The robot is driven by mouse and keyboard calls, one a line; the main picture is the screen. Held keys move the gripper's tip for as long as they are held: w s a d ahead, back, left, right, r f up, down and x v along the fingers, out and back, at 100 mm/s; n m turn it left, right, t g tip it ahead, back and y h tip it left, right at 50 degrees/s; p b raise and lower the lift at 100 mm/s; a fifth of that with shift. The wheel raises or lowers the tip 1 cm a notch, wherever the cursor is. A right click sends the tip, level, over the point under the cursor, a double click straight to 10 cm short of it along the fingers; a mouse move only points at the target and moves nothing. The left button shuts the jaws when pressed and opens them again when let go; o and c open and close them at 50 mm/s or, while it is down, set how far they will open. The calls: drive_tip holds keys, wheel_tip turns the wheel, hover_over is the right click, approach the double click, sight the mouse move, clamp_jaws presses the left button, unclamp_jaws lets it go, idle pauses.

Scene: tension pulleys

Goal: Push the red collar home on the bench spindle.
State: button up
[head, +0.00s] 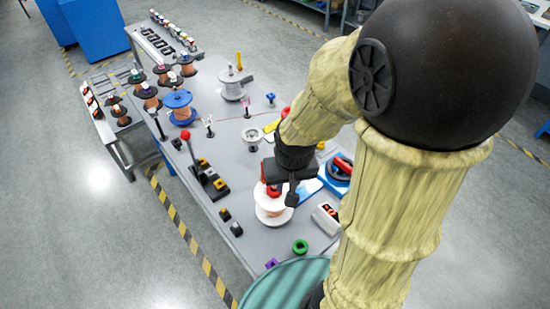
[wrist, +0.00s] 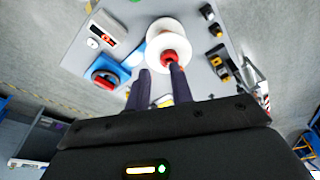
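The red collar (head: 273,190) sits at the top of a white spool (head: 268,212) near the front of the bench. In the wrist view the red collar (wrist: 167,56) lies at the middle of the white spool (wrist: 160,36), just beyond my fingertips. My gripper (wrist: 160,68) shows two dark fingers spread apart with a gap between them. Its right finger overlaps part of the collar in that view; I cannot tell whether it touches. In the head view my gripper (head: 280,190) is right above the spool. The spindle under the collar is hidden.
A blue holder with a red ring (head: 341,168) and a white box (head: 326,218) stand right of the spool. A green ring (head: 300,246) lies in front. Black blocks and a red-knobbed lever (head: 186,135) stand to the left. Several copper spools stand farther back.

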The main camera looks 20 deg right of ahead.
drive_tip(key=w+f+m+p, duration=0.1)
drive_tip(key=w+m+p, duration=0.2)
drive_tip(key=m+p, duration=0.1)
drive_tip(key=w+f+m+g+p, duration=0.1)
drive_tip(key=w+m+p, duration=0.3)
drive_tip(key=w+f+m+g+p, duration=0.1)
drive_tip(key=w+m+p, duration=0.2)
drive_tip(key=m+p, duration=0.1)
drive_tip(key=shift+w+f+p, duration=0.15)
drive_tip(key=shift+f+p, duration=0.15)
drive_tip(key=shift+p, duration=0.2)
drive_tip(key=shift+a+f+m, duration=0.1)
drive_tip(key=shift+f+m, duration=0.1)
drive_tip(key=shift+m, duration=0.1)
drive_tip(key=shift+f+b, duration=2.15)
drive_tip(key=shift+f, duration=0.6)
